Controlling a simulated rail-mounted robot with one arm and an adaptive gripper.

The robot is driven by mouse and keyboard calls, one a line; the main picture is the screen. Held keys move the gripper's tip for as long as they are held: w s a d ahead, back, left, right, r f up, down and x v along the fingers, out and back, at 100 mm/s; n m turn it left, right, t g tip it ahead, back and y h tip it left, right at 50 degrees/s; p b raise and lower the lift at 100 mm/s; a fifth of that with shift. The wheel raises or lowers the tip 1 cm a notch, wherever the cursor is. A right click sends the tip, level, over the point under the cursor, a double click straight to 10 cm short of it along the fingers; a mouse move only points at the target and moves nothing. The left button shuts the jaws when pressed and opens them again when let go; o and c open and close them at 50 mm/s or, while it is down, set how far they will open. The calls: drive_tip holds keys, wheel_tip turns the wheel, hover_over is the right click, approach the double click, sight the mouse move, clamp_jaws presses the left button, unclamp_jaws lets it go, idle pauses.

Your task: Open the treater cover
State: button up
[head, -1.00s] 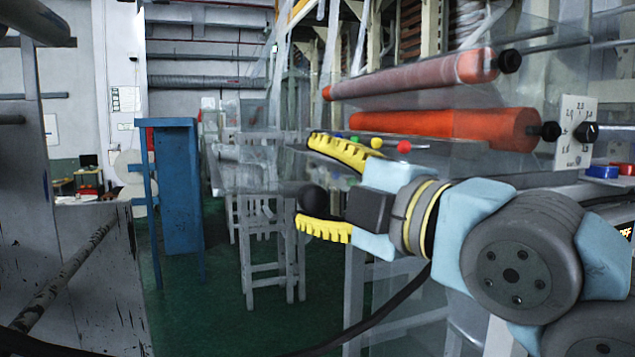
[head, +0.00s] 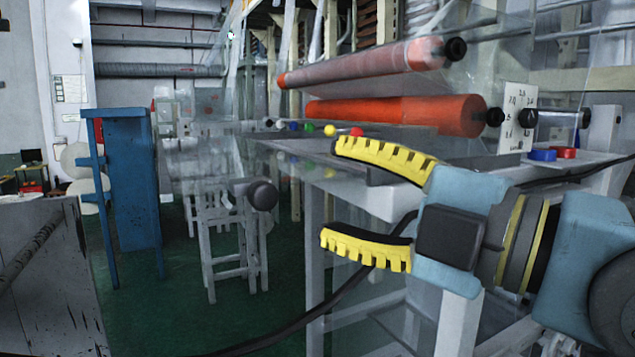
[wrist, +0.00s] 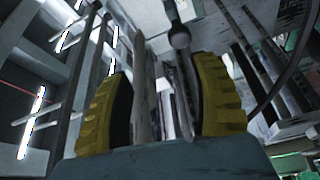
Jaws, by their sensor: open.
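A dark round knob (head: 262,194) on a short stem shows left of my gripper (head: 332,192) in the head view, apart from the fingertips. It looks like a handle, but I cannot tell for certain that it belongs to the treater cover. A clear, glassy surface (head: 205,158) lies behind it; its edges are hard to make out. My gripper's yellow ribbed fingers are wide apart and empty. In the wrist view, the fingers (wrist: 163,75) frame a rod-like part, and a dark round knob (wrist: 180,38) shows ahead of them, near the top.
Two red-orange rollers (head: 400,112) lie above a grey table (head: 385,198) with several coloured balls at its edge. A white dial panel (head: 516,118) and blue and red buttons (head: 542,155) are at right.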

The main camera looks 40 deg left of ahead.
drive_tip(key=shift+d, duration=0.6)
